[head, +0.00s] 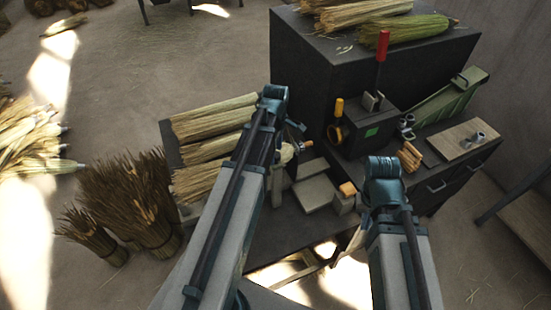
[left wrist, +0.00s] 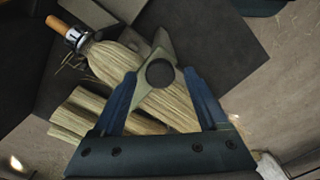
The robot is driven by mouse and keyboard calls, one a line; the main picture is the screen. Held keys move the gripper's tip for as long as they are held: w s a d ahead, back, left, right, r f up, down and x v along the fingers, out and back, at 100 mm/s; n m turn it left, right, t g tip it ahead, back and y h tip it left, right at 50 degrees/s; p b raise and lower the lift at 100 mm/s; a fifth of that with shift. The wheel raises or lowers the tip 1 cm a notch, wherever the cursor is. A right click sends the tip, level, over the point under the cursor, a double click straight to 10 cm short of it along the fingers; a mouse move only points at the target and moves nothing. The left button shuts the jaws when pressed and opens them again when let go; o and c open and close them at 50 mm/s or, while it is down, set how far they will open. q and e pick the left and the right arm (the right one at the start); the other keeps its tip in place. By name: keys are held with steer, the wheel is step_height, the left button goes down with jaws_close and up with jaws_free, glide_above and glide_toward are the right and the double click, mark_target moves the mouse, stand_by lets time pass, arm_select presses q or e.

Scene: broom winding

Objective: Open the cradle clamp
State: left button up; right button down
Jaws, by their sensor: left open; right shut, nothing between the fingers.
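The gripper is open; whether a finger touches the piece I cannot tell. Behind it lies a straw broom head (left wrist: 172,105) with a metal collar (left wrist: 76,38) and an orange handle stub (left wrist: 57,23). In the head view my left gripper (head: 296,127) is over the bench by the broom head (head: 287,154), and my arm hides much of the clamp. My right gripper (head: 365,209) is shut and empty, its fingertips hardly visible.
Straw bundles (head: 213,122) lie left of my left arm. A black machine with a red lever (head: 382,47) and a yellow-handled part (head: 339,108) stands behind. Grey blocks (head: 314,192) and orange wooden pieces (head: 409,156) lie between and beside the arms. Brown bundles (head: 135,205) stand on the floor.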

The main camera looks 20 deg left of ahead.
arm_select(q)
steer(key=shift+f, duration=0.35)
jaws_close()
stand_by(1.2)
